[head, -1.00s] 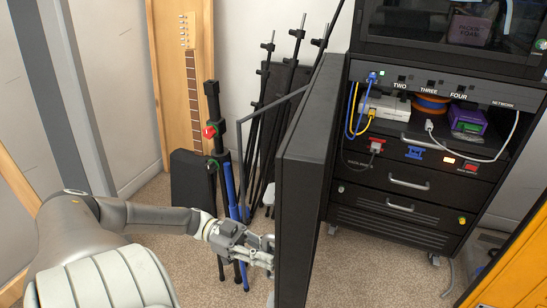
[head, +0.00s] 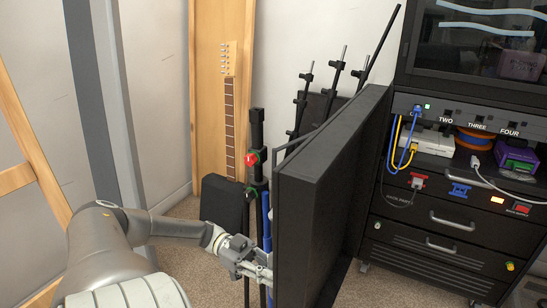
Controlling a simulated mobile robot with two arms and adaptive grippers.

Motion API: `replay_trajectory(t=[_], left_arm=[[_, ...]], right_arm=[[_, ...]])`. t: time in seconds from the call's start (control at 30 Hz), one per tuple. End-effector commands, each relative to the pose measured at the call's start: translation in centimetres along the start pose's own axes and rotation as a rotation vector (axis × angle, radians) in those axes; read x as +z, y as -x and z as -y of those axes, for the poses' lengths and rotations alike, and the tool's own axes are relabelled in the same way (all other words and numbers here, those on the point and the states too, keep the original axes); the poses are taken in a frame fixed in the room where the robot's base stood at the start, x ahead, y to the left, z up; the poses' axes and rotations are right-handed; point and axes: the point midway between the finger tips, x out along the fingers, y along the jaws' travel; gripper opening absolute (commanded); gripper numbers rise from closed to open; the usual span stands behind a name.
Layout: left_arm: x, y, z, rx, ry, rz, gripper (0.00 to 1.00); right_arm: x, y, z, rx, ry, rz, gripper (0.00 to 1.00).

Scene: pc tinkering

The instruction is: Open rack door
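The black rack door (head: 325,190) stands swung open on the left side of the rack (head: 452,215), its broad face angled toward me. The rack's front is uncovered, with its shelf and drawers showing. My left gripper (head: 262,270) is at the door's left edge, low down. Its fingertips reach the edge or pass behind it, so I cannot tell whether they touch the door or how far they are open. My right gripper is not in view.
Black stands (head: 302,105) and a blue pole (head: 266,220) stand close behind the door and my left gripper. A guitar neck (head: 229,120) leans on a wooden panel at the back. Cables (head: 398,150) hang at the rack's shelf. Carpet (head: 220,292) shows below.

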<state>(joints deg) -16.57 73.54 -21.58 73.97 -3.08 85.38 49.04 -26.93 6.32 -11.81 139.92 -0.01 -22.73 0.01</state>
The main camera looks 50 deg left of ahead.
Motion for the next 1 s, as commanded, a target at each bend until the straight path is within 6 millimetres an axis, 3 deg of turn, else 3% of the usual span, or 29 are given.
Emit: replay_trajectory(t=[0.07,0.1,0.27,0.67,1.0], left_arm=[[0.2,0.0,-0.1,0.001,0.004,0.005,0.0],[0.2,0.0,-0.1,0.001,0.004,0.005,0.19],[0.1,0.0,-0.1,0.0,0.002,0.003,0.37],[0.1,0.6,0.1,-0.002,0.0,0.003,0.37],[0.1,5.8,0.1,-0.005,-0.001,0.003,0.37]], right_arm=[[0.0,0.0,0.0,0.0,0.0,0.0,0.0],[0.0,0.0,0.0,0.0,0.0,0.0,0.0],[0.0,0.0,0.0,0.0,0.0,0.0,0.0],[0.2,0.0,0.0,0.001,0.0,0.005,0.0],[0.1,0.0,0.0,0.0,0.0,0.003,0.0]])
